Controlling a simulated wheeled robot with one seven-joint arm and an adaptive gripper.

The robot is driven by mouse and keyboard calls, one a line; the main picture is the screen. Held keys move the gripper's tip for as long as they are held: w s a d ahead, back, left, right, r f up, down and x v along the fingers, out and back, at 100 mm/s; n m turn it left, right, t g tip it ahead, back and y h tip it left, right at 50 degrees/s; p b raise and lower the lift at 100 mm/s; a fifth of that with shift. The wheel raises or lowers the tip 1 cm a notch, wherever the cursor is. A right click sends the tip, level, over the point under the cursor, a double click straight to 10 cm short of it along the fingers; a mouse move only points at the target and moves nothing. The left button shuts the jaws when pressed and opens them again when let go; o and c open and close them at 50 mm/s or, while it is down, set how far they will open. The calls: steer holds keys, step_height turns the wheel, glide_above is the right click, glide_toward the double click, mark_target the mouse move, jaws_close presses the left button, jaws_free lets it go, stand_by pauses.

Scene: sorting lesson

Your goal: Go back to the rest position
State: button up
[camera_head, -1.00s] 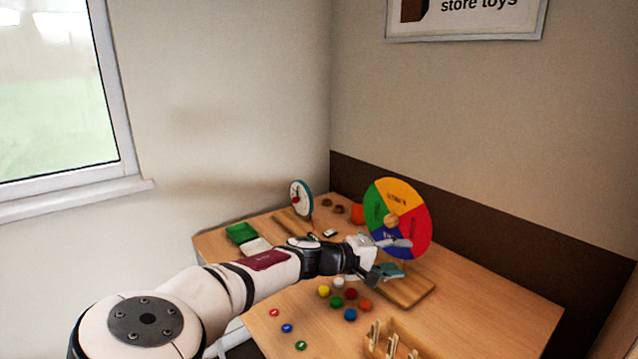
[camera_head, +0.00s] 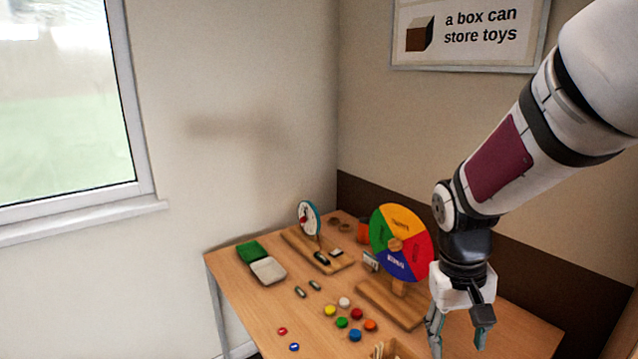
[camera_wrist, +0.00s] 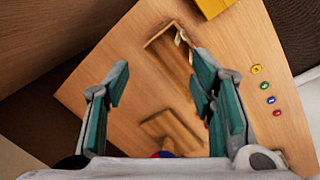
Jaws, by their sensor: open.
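My gripper (camera_head: 458,335) hangs at the right of the head view, pointing down over the right part of the table. Its fingers are apart with nothing between them. The wrist view also shows the open gripper (camera_wrist: 160,85), its teal-padded fingers spread above the table. My arm comes in from the upper right of the head view and bends down at the wrist.
The wooden table (camera_head: 240,290) holds a colour wheel (camera_head: 407,225) on a stand left of my gripper.

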steer(key=s+a+r+t+p, duration=0.1)
steer(key=s+r+t, duration=0.1)
steer(key=s+r, duration=0.5)
steer(key=s+a+r+t+y+p, duration=0.1)
steer(key=s+a+r+t+p, duration=0.1)
steer(key=s+r, duration=0.6)
steer(key=s, duration=0.3)
steer(key=shift+s+n+y, duration=0.15)
steer(key=shift+n+y, duration=0.15)
steer(key=shift+n, duration=0.1)
steer(key=shift+d, duration=0.1)
